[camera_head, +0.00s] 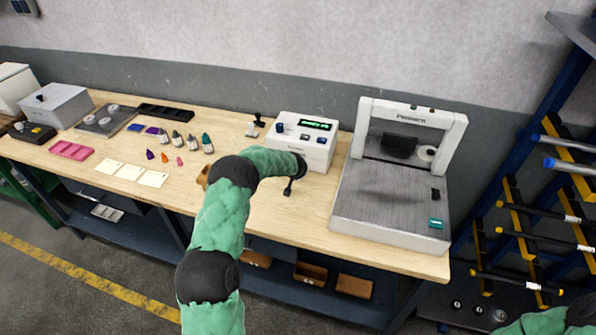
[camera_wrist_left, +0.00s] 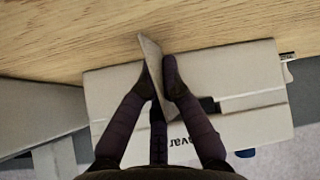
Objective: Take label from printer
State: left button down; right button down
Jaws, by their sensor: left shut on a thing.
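The printer (camera_head: 303,140) is a white box with a green display and dark knobs, at the back middle of the table in the head view. In the left wrist view the printer (camera_wrist_left: 240,78) lies behind my fingers, with a dark slot in its face. My left gripper (camera_head: 291,187) is just in front of the printer. In the left wrist view the left gripper (camera_wrist_left: 160,80) is shut on a thin pale sheet, the label (camera_wrist_left: 150,58). The label stands up between the fingertips; whether it touches the printer I cannot tell. It is hidden in the head view. My right gripper is out of view.
A grey-white machine with a frame (camera_head: 390,205) stands right of the printer. Small bottles (camera_head: 190,142), pale cards (camera_head: 131,172) and a pink tray (camera_head: 71,149) lie on the left. A tool rack (camera_head: 540,200) stands at the right.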

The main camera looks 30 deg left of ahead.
pick_arm(q)
jog(key=shift+s, duration=0.15)
jog(key=shift+v, duration=0.85)
jog(key=shift+s+d+r+b, duration=0.2)
jog(key=shift+s+r+b, duration=0.1)
jog(key=shift+s+b, duration=0.1)
jog(key=shift+s+d+r+b, duration=0.2)
jog(key=shift+s+r+b, duration=0.05)
jog(key=shift+s, duration=0.2)
jog(key=s+d+r+b, duration=0.1)
jog(key=s+d+r, duration=0.1)
jog(key=s, duration=0.3)
jog(key=s+d+r+b, duration=0.1)
jog(key=s+d+r, duration=0.1)
jog(key=s, duration=0.3)
jog(key=shift+r, duration=0.75)
